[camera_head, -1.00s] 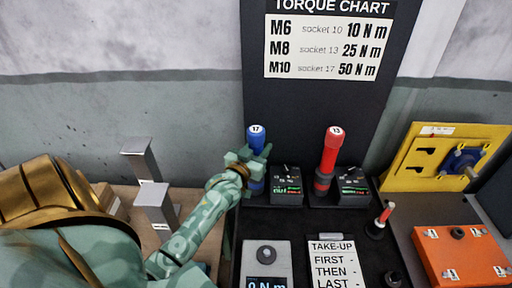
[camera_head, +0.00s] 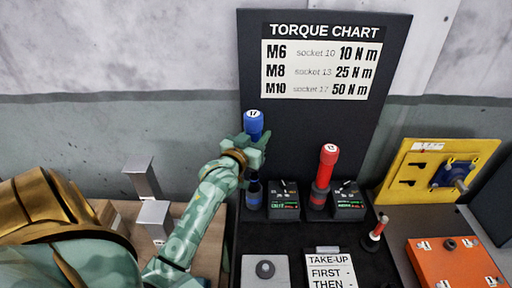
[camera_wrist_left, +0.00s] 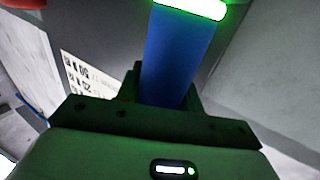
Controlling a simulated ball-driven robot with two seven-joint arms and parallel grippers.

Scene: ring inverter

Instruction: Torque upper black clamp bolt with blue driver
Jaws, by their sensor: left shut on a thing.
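The blue driver (camera_head: 254,124), marked 17 on its cap, stands upright at the left of the tool stand. My left gripper (camera_head: 252,150) is shut around its blue handle, and its dark lower end is just above or still in its holder; I cannot tell which. In the left wrist view the blue handle (camera_wrist_left: 178,60) rises between the jaws, with a glowing green-white band at its end. I cannot pick out a black clamp bolt for certain. My right gripper is not in view.
A red driver (camera_head: 327,165) stands right of the blue one. Small display boxes (camera_head: 284,197) sit beside them. A yellow plate (camera_head: 436,165) and an orange box (camera_head: 452,263) are at the right. Grey metal blocks (camera_head: 143,177) stand at the left. The torque chart (camera_head: 322,60) is behind.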

